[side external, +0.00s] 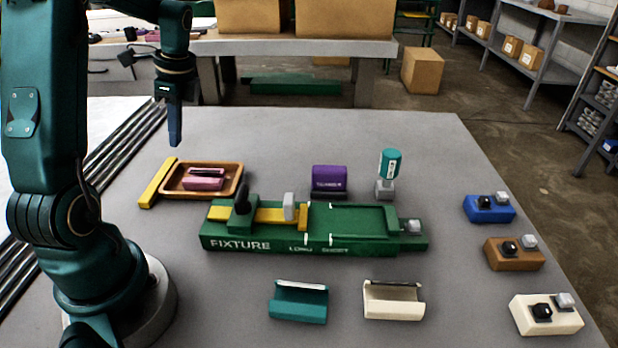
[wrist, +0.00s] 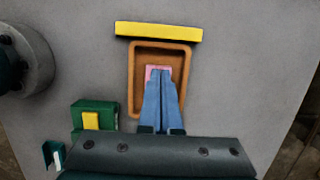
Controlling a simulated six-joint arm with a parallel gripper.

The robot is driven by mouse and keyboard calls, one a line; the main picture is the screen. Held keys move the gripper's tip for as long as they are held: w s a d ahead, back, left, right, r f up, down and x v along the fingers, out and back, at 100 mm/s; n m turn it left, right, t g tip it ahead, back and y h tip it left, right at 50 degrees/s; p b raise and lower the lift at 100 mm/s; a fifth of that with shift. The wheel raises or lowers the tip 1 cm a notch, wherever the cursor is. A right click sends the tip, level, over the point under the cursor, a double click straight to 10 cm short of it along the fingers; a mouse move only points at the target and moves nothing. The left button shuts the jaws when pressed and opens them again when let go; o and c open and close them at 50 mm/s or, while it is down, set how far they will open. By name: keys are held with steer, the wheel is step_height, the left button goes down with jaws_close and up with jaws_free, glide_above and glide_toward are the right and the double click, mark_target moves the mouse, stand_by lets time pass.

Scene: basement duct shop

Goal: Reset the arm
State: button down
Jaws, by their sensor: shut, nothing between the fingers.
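My gripper (side external: 175,135) is shut and empty. It hangs pointing down above the back left of the table, apart from everything below it. In the wrist view its blue fingers (wrist: 161,82) are together and cover part of a wooden tray (wrist: 134,80). The tray (side external: 240,180) holds pink pieces (side external: 204,180), which also show in part past the fingertips in the wrist view (wrist: 151,69).
A yellow bar (side external: 158,182) lies beside the tray. A green fixture (side external: 270,247), a purple block (side external: 329,180), a teal-topped tool (side external: 389,164), teal (side external: 298,305) and cream (side external: 393,304) cradles stand on the table. Blue (side external: 488,210), brown (side external: 514,257) and cream (side external: 535,322) boxes line the right.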

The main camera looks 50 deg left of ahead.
steer(key=w+d+r+m+t+y, duration=0.1)
steer(key=d+r+t, duration=0.1)
steer(key=d+r, duration=0.35)
steer(key=w+d+r+t, duration=0.1)
steer(key=d+r+t, duration=0.15)
steer(key=d, duration=0.55)
steer(key=s+d+f+n+t+h, duration=0.2)
steer(key=s+d+n, duration=0.4)
steer(key=d+n, duration=0.4)
steer(key=shift+s+d+f+t+h, duration=0.15)
steer(key=shift+s+d+t+h, duration=0.3)
steer(key=shift+d, duration=0.45)
steer(key=shift+w, duration=0.1)
